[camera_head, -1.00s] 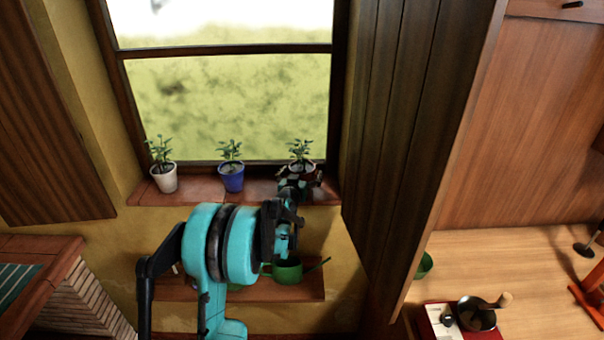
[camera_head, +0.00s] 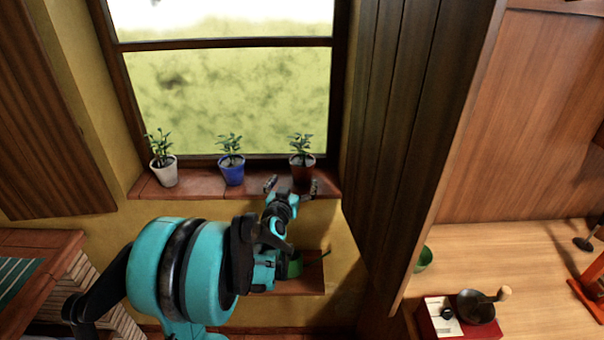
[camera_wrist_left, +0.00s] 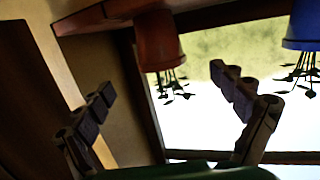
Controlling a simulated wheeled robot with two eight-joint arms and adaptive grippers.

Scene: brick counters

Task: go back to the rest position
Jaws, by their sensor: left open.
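My left gripper (camera_head: 292,187) is open and empty, its fingers spread in front of the window sill (camera_head: 210,187). A red-brown pot with a plant (camera_head: 302,172) stands upright on the sill behind the fingers. Whether they touch it I cannot tell from the head view. In the left wrist view, the picture is upside down: the red pot (camera_wrist_left: 160,42) shows beyond and between my open fingers (camera_wrist_left: 163,82), apart from them. My right gripper is not in view.
A blue pot (camera_head: 232,175) and a white pot (camera_head: 164,175) stand farther left on the sill. A green watering can (camera_head: 295,266) on the lower shelf (camera_head: 305,284) is mostly hidden by my arm.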

